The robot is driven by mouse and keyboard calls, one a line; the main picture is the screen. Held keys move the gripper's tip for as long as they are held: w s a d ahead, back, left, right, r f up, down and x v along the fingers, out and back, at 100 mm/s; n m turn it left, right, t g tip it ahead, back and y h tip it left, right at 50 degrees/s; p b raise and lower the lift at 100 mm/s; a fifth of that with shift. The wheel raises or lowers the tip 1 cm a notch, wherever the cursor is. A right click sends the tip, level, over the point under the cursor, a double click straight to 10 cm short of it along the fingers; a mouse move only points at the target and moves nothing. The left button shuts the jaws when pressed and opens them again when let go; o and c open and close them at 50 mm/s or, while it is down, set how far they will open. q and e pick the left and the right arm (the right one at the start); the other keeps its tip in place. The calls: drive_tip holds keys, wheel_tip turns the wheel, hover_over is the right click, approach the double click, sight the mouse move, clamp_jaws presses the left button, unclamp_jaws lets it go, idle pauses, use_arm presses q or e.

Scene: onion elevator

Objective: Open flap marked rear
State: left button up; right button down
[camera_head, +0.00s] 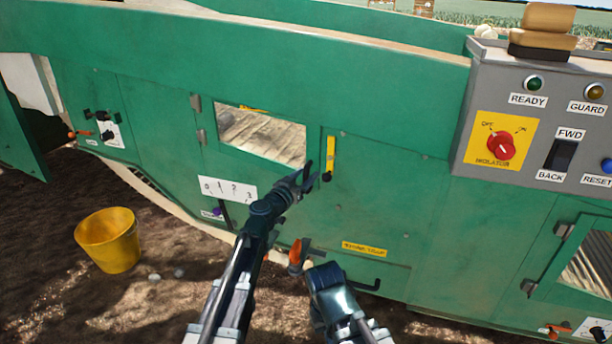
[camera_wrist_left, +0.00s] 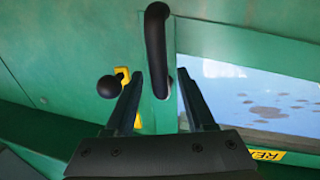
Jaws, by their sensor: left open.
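The flap marked rear is a green panel (camera_head: 228,150) with a window (camera_head: 262,133), hinged at its left side. A small yellow label (camera_head: 252,109) sits at the window's top; in the left wrist view the partly hidden label (camera_wrist_left: 268,155) shows "REA". My left gripper (camera_head: 306,181) is open at the flap's right edge, by the yellow catch strip (camera_head: 331,155). In the left wrist view its fingers (camera_wrist_left: 160,100) stand on either side of a black bar handle (camera_wrist_left: 157,45) on the flap's edge. The black knob (camera_wrist_left: 108,87) lies just outside one finger. The flap looks flush.
A grey control box (camera_head: 480,100) with a red isolator switch juts out at the right. An orange-handled lever (camera_head: 295,252) and a black handle (camera_head: 362,284) are low on the machine. A yellow bucket (camera_head: 108,240) stands on the soil at the left.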

use_arm(q)
drive_tip(key=shift+w+d, duration=0.1)
drive_tip(key=shift+w, duration=0.1)
clamp_jaws()
idle(1.4)
